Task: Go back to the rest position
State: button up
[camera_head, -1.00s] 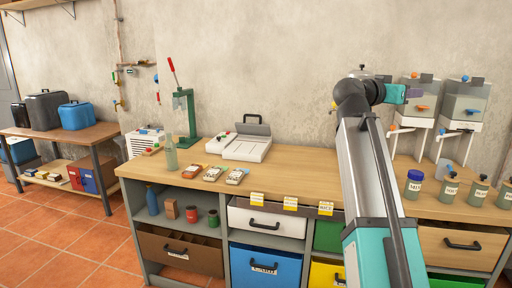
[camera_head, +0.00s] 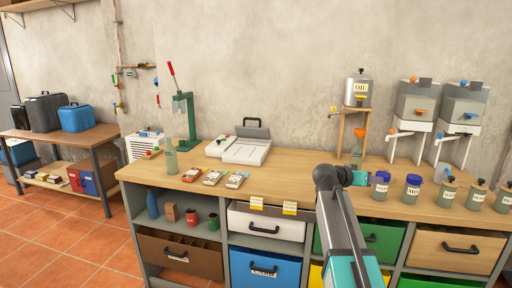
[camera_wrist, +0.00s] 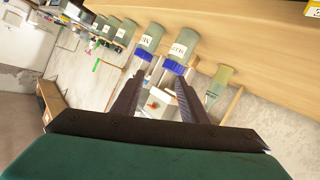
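My arm reaches up from the bottom of the head view and bends just above the front of the workbench (camera_head: 300,187). My gripper (camera_head: 368,178) points right, close to two blue-capped jars (camera_head: 412,188); its fingers are hard to make out there. In the wrist view my gripper (camera_wrist: 159,77) shows two dark fingers spread apart with a gap between them. Nothing is held in the gap. The blue-capped jars (camera_wrist: 181,50) show beyond the fingertips; whether a finger touches one, I cannot tell.
Behind the arm stands an oil dispenser (camera_head: 359,90) over a bottle with an orange funnel (camera_head: 358,145). More labelled jars (camera_head: 447,192) line the right side. The bench middle is clear.

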jog(key=s+a+f+n+g+y+p, duration=0.1)
jog(key=s+a+f, duration=0.1)
jog(key=f, duration=1)
jog(key=s+a+f+n+g+y, duration=0.1)
jog(key=s+f, duration=0.1)
jog(key=f, duration=1.1)
jog(key=s+a+f+n+g+y+p, duration=0.1)
jog(key=s+a+f+g+y, duration=0.1)
jog(key=s+f, duration=0.65)
jog(key=s+a+f+n+g+y+p, duration=0.1)
jog(key=s+a+f+g, duration=0.3)
jog(key=f, duration=0.8)
jog(key=s+a+f+n+g+y, duration=0.1)
jog(key=s+a+f+y, duration=0.15)
jog(key=s+f, duration=0.7)
jog(key=s+a+f+g+y, duration=0.1)
jog(key=s+a+f, duration=0.35)
jog(key=s, duration=0.85)
jog(key=s+a+f+n+g+y, duration=0.1)
jog(key=s+a+y, duration=0.1)
jog(key=s, duration=0.4)
jog(key=s+a+f+n+g+y, duration=0.1)
jog(key=s+a+f+n, duration=0.1)
jog(key=s+a, duration=0.3)
jog(key=shift+s+a+f+g+y+p, duration=0.2)
jog(key=shift+s+f+g+y+p, duration=0.15)
jog(key=shift+s, duration=0.9)
jog(key=shift+r, duration=0.1)
